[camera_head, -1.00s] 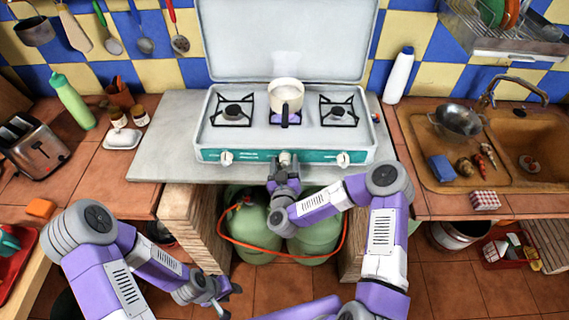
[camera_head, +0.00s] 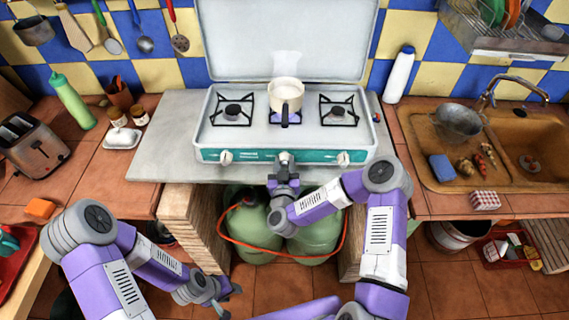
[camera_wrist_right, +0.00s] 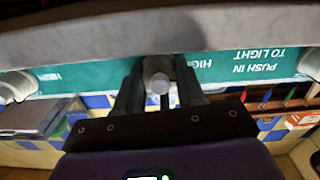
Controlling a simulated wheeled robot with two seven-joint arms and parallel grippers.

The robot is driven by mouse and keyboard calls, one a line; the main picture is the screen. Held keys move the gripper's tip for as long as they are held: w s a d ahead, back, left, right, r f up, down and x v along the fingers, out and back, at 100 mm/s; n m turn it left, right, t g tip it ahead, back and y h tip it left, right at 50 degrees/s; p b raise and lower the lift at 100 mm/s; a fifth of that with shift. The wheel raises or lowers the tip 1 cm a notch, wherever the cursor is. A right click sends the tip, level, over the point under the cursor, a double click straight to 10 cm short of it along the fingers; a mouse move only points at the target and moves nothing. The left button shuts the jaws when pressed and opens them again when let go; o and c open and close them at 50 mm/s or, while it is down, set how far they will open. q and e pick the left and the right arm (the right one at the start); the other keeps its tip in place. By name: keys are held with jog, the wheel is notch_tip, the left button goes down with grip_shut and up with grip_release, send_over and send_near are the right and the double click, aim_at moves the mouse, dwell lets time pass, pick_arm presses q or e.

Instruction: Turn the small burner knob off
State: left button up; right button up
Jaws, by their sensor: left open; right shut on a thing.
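The white stove (camera_head: 245,142) has a teal front panel with three white knobs. The middle knob (camera_head: 286,157) is between the fingertips of my right gripper (camera_head: 285,168), which is shut on it from the front. In the right wrist view the dark fingers stand on both sides of this knob (camera_wrist_right: 159,78), before the teal panel. The left knob (camera_head: 226,157) and right knob (camera_head: 343,158) are free. A cream pot (camera_head: 286,92) stands on the middle burner, its handle towards me, with steam above it. My left gripper (camera_head: 222,297) is open and empty, low in front of the counter.
Two green gas cylinders (camera_head: 318,232) with an orange hose stand under the stove, below my right arm. A toaster (camera_head: 34,146) and a green bottle (camera_head: 72,101) are on the left counter. The sink (camera_head: 535,140) is at the right.

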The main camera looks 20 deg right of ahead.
jog(key=m+b, duration=0.1)
jog(key=m, duration=0.2)
jog(key=shift+m, duration=0.3)
jog(key=m+b, duration=0.2)
jog(key=m, duration=0.2)
jog(key=shift+m, duration=0.3)
jog(key=m+b, duration=0.4)
jog(key=m, duration=0.1)
jog(key=shift+m+b, duration=0.9)
jog(key=shift+m, duration=0.7)
jog(key=shift+r, duration=0.1)
jog(key=o, duration=1)
jog(key=shift+o, duration=0.2)
jog(key=shift+f, duration=0.25)
